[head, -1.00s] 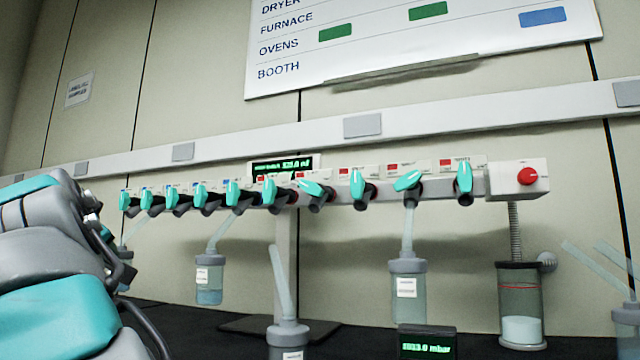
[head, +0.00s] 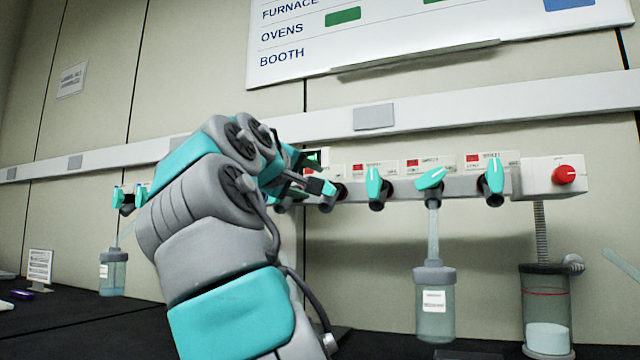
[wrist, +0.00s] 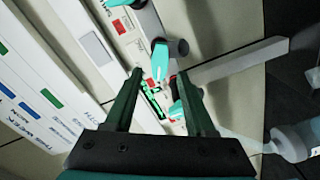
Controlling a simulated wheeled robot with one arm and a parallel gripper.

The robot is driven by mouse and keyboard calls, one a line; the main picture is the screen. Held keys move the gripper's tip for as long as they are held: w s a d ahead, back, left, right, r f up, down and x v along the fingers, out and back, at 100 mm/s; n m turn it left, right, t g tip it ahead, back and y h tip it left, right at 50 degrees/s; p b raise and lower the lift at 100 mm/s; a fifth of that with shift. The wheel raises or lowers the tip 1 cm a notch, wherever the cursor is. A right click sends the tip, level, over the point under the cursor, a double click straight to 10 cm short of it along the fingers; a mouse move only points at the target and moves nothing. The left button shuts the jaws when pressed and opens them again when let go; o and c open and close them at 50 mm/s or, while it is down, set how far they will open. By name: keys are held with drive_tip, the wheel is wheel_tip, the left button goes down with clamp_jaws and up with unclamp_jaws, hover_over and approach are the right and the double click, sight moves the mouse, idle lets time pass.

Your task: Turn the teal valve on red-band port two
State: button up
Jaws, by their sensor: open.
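A row of teal valves runs along the manifold. In the head view, three teal valves under red bands show clearly: one upright (head: 374,184), one slanted (head: 431,179) and one upright near the right end (head: 494,176). Another teal valve (head: 328,188) is partly hidden by my gripper (head: 311,184). In the wrist view my gripper (wrist: 162,80) is open and empty, with a teal valve (wrist: 160,62) just ahead between its fingertips. A further teal valve (wrist: 177,111) is partly behind one finger. The port labels are too small to read.
A flask (head: 434,304) hangs from the slanted valve. A white box with a red knob (head: 566,175) ends the manifold, above a cylindrical vessel (head: 547,312). My arm hides much of the left ports. A green display (wrist: 155,101) sits behind the valves.

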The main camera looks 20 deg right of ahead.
drive_tip(key=p+x, duration=0.1)
drive_tip(key=x, duration=0.4)
drive_tip(key=shift+w, duration=0.1)
drive_tip(key=shift+c, duration=0.3)
clamp_jaws()
